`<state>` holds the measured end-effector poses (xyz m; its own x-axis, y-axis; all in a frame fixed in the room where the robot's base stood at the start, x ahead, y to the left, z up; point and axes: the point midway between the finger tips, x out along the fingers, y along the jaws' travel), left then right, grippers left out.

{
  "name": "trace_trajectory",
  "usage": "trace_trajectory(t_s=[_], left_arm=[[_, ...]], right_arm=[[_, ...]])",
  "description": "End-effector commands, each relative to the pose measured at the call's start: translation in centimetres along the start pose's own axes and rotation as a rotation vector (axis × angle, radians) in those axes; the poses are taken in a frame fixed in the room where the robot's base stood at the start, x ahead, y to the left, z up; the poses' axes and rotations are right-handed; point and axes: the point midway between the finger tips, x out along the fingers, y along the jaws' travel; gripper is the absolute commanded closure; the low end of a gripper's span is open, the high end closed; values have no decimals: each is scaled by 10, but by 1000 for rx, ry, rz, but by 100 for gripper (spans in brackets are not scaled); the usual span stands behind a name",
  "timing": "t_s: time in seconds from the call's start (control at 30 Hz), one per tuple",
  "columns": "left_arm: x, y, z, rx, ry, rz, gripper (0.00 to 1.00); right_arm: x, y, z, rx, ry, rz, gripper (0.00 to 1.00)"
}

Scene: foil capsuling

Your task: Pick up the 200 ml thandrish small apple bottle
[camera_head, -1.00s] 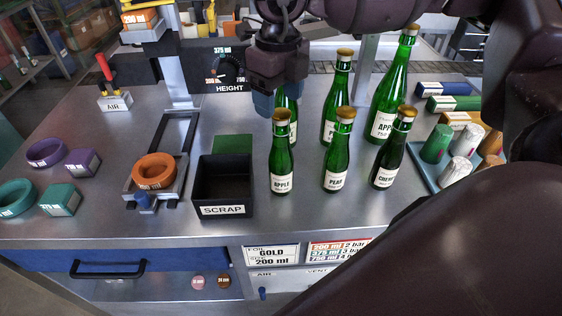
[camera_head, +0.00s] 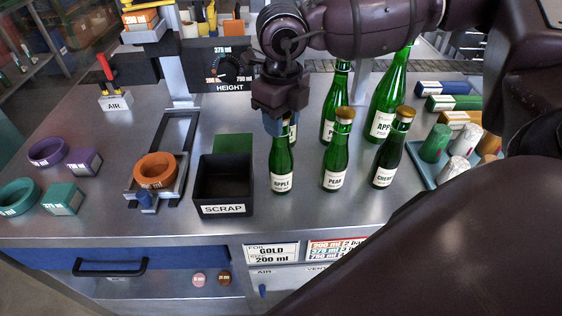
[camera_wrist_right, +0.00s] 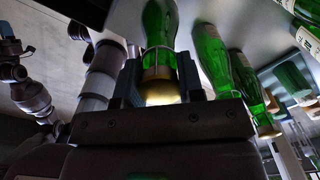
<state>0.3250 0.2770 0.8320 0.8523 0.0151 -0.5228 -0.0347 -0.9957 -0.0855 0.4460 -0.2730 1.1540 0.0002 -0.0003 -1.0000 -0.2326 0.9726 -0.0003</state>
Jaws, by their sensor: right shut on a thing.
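The small green apple bottle (camera_head: 281,165) stands upright on the steel bench, its APPLE label facing front, at the left of the front row. My right gripper (camera_head: 282,124) comes down from above and is shut on this bottle's neck; its fingers hide the gold top in the head view. In the right wrist view the bottle (camera_wrist_right: 159,30) runs between the two fingers (camera_wrist_right: 158,75), with its gold cap near the palm. The bottle appears to rest on the bench. My left gripper is not in view.
Beside it stand a pear bottle (camera_head: 336,160) and a cherry bottle (camera_head: 388,158), with taller bottles, including a large apple one (camera_head: 383,100), behind. A black scrap bin (camera_head: 223,190) sits close on the left. An orange ring (camera_head: 155,169) lies farther left.

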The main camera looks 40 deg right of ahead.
Motion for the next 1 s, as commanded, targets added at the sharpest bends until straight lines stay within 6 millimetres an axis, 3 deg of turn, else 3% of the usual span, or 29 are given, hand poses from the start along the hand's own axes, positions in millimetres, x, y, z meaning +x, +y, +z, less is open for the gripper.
trace_trajectory(t_s=[0.13, 0.63, 0.77, 1.0], left_arm=[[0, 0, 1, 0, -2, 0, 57], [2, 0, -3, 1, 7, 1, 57], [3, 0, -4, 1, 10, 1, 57], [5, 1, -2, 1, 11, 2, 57]], right_arm=[[0, 0, 0, 0, 0, 0, 100], [-9, 0, 1, 1, -4, -2, 100], [-28, 0, 1, 0, -6, -1, 100], [-85, 0, 1, 0, -8, -2, 100]])
